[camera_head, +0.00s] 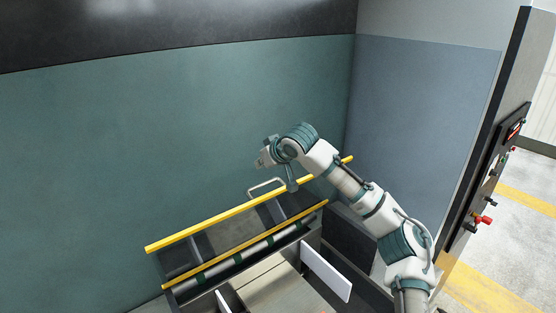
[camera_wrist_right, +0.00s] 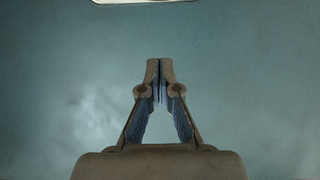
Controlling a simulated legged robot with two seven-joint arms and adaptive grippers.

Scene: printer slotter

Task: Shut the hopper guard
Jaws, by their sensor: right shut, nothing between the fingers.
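The hopper guard (camera_head: 212,220) is a framed panel with yellow rails, low in the middle of the head view. It looks tilted, but I cannot tell how far open it stands. Its pale metal handle (camera_head: 265,186) rises at the upper rail. My right gripper (camera_head: 292,186) points down just right of the handle, close to the upper rail; contact is unclear. In the right wrist view its fingertips (camera_wrist_right: 160,62) are together with nothing between them. A pale bar, probably the handle, is cut off at the top of that view. My left gripper is out of view.
Below the guard is the machine's feed area with a roller (camera_head: 240,258) and white upright plates (camera_head: 325,271). A green wall (camera_head: 150,140) stands behind. A control panel (camera_head: 497,170) with knobs is at the right, beyond my right arm.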

